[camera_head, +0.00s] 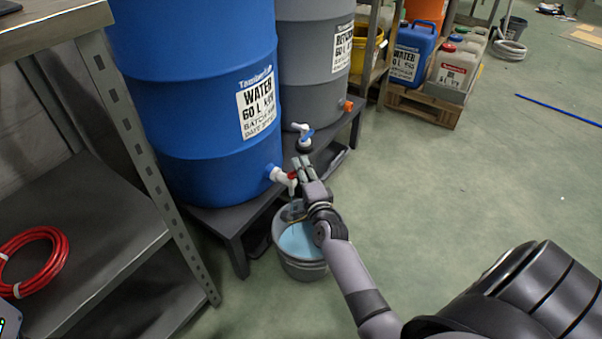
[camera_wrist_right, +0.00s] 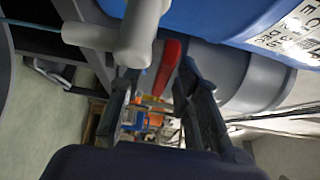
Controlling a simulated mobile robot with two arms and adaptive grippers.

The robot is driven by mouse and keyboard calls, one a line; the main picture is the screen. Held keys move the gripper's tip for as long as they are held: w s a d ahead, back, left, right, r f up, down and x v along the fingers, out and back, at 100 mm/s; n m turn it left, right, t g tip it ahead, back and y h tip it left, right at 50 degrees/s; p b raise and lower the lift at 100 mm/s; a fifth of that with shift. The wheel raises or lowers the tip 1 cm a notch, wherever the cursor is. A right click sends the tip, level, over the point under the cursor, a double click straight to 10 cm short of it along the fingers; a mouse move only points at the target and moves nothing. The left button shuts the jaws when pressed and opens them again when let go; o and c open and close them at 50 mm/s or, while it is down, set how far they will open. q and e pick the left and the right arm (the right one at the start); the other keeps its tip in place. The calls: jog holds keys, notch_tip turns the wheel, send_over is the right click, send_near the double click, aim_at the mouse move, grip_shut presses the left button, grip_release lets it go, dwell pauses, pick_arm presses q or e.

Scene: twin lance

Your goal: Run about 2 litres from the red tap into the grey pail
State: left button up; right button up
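The red tap (camera_head: 287,177), a white tap with a red lever, sticks out low on the blue drum (camera_head: 205,95). In the right wrist view its white body (camera_wrist_right: 122,38) is close by, and a thin bluish stream (camera_wrist_right: 32,25) leaves the spout. The grey pail (camera_head: 303,270) stands on the floor below the tap with light blue water in it. My right gripper (camera_head: 302,168) is at the tap. Its fingers (camera_wrist_right: 160,88) are apart, with the red lever (camera_wrist_right: 168,65) between their tips; contact is unclear. My left gripper is out of view.
A metal shelf (camera_head: 90,220) with a red hose coil (camera_head: 35,262) is at left. Jerrycans (camera_head: 453,68) stand on a pallet at back. The floor at right is mostly clear.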

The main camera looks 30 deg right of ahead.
jog(key=shift+w+d, duration=0.1)
jog(key=shift+w, duration=0.2)
jog(key=shift+c, duration=0.4)
grip_shut()
